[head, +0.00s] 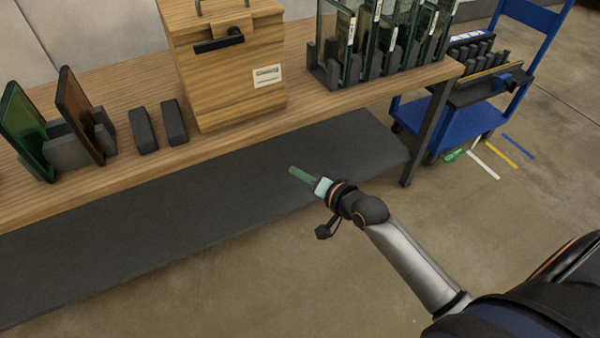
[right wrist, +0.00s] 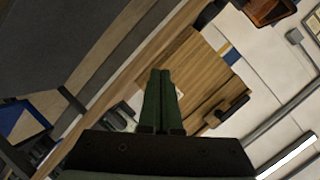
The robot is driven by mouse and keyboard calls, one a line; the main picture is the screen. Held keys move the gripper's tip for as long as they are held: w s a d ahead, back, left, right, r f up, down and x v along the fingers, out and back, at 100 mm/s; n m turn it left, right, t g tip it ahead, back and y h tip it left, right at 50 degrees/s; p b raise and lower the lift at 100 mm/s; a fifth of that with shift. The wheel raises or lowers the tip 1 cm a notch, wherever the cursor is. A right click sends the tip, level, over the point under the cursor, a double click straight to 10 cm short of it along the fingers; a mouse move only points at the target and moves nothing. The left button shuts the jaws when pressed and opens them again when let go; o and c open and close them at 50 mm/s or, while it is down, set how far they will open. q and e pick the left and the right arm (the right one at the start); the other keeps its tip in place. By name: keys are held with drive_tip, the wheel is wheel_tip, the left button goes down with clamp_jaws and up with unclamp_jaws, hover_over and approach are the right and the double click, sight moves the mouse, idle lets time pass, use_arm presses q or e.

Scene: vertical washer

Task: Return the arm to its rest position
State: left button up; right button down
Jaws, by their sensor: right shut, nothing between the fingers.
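My right gripper (head: 300,174) is in front of the workbench's front edge, above the dark grey lower shelf in the head view. Its two green fingers are together with nothing between them. In the right wrist view the gripper (right wrist: 160,75) shows the same shut fingers, with the wooden box behind them. The right arm reaches in from the lower right and touches nothing that I can see. My left gripper is not in view.
The wooden workbench (head: 150,190) holds a wooden box (head: 215,80) with a black handle, dark holders with a green and a brown panel, and a rack of glass panels (head: 385,45). A blue cart (head: 465,135) stands at right. Floor in front is clear.

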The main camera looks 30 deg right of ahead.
idle(0.3)
drive_tip(key=s+a+f+n+g, duration=0.1)
drive_tip(key=s+a+f+n, duration=0.1)
drive_tip(key=s, duration=0.5)
drive_tip(key=s+a+f+n+g+p, duration=0.1)
drive_tip(key=s+a+f+n+g, duration=0.1)
drive_tip(key=s+f+n, duration=0.2)
drive_tip(key=s+a+f+n+g+h+p, duration=0.1)
drive_tip(key=s+a+f+n, duration=0.1)
drive_tip(key=s+f+n, duration=0.2)
drive_tip(key=s+f, duration=0.3)
drive_tip(key=s, duration=0.4)
drive_tip(key=shift+f, duration=0.25)
drive_tip(key=shift+g, duration=0.3)
